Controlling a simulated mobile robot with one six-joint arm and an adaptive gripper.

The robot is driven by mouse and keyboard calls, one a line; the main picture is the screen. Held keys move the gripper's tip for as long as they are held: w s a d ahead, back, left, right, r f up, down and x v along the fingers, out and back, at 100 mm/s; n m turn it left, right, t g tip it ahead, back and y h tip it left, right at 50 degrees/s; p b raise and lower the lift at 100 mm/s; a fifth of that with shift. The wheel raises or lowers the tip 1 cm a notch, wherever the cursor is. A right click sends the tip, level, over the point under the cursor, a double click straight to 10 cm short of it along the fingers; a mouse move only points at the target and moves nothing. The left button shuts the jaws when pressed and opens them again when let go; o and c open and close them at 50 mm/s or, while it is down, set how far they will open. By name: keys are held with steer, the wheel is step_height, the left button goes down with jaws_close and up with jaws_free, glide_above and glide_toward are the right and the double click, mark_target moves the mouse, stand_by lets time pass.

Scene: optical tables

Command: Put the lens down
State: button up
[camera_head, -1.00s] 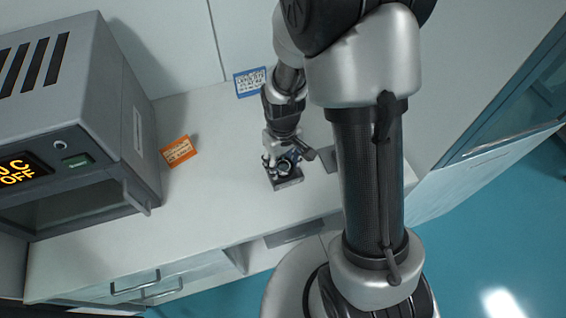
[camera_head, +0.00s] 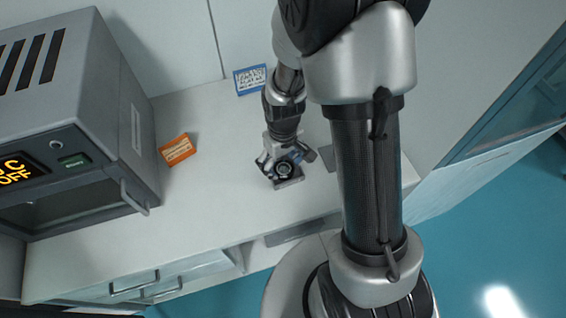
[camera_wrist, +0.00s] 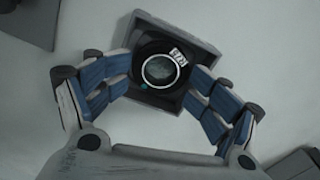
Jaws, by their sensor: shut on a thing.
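The lens (camera_wrist: 160,71) is a round black piece with a pale ring and a small white label. My gripper (camera_wrist: 158,72) is shut on it, one blue-padded finger on each side. The lens is over a dark square holder (camera_wrist: 190,42); I cannot tell whether it touches the holder. In the head view the lens (camera_head: 284,169) shows as a dark ring at my gripper (camera_head: 283,166), above the grey holder (camera_head: 290,184) on the white bench. My fingers partly hide the lens and holder there.
A grey oven-like box (camera_head: 60,110) with an "OFF" display stands at the left of the bench (camera_head: 215,190). An orange card (camera_head: 177,150) and a blue card (camera_head: 250,80) are near the back. A flat grey plate (camera_head: 329,157) lies to the right. The bench's middle left is clear.

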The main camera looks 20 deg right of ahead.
steer(key=shift+s, duration=0.15)
step_height(320, 180, up, 13)
steer(key=p, duration=0.5)
step_height(320, 180, up, 12)
steer(key=m+t, duration=0.1)
steer(key=t, duration=0.1)
glide_above(283, 167)
steer(key=s, duration=0.6)
steer(key=s+r+m+t, duration=0.2)
steer(key=s+r, duration=0.4)
steer(key=s, duration=0.3)
steer(key=shift+s+r+t, duration=0.3)
steer(key=shift+d, duration=0.1)
steer(key=shift+c, duration=0.3)
